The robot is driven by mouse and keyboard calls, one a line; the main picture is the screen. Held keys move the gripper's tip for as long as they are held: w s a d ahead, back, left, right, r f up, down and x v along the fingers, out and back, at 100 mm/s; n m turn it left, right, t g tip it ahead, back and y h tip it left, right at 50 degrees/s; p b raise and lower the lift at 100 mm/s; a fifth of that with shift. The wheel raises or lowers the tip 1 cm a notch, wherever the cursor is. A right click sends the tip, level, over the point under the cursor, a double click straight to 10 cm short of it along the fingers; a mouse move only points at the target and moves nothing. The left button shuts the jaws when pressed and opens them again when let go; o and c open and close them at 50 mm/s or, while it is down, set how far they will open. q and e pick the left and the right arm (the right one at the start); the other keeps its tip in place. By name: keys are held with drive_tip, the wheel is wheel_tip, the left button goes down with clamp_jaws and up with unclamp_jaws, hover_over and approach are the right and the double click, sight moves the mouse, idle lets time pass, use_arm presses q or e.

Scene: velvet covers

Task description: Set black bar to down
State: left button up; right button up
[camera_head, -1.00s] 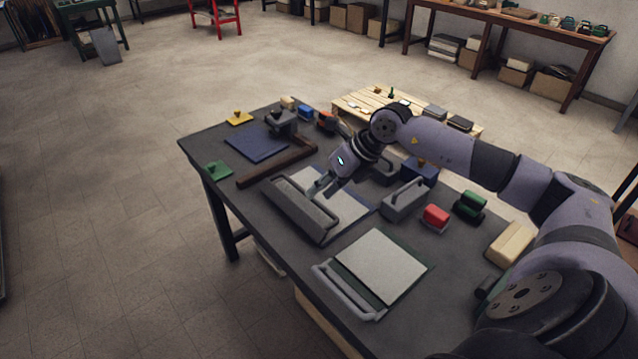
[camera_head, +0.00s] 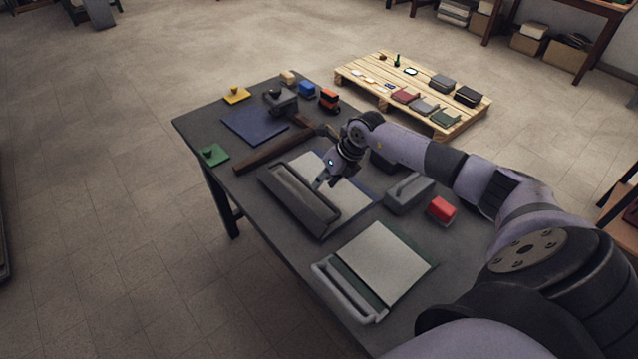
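The black bar (camera_head: 292,203) is a long dark grey bar along the left edge of an open board with a pale sheet (camera_head: 345,194), in the middle of the table. It looks raised at a tilt, with a darker hollow face towards me; its exact angle is hard to tell. My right gripper (camera_head: 321,183) points down at the bar's right side, over the sheet. Its fingertips are small and dark against the bar, so I cannot tell whether they touch it or how far apart they are. My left gripper is not in view.
A second board with a light grey bar (camera_head: 343,290) lies in front. A grey block with a handle (camera_head: 408,193) and a red block (camera_head: 441,209) stand right. A brown L-shaped frame (camera_head: 268,153) and blue mat (camera_head: 254,124) lie behind. A pallet (camera_head: 362,79) stands beyond the table.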

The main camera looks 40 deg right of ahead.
drive_tip(key=x, duration=0.3)
drive_tip(key=shift+w+a+f, duration=0.1)
drive_tip(key=shift+a+f, duration=0.05)
drive_tip(key=shift+w+f, duration=0.15)
drive_tip(key=shift+f, duration=0.15)
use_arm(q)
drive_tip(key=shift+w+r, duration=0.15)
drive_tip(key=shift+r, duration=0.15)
use_arm(e)
clamp_jaws()
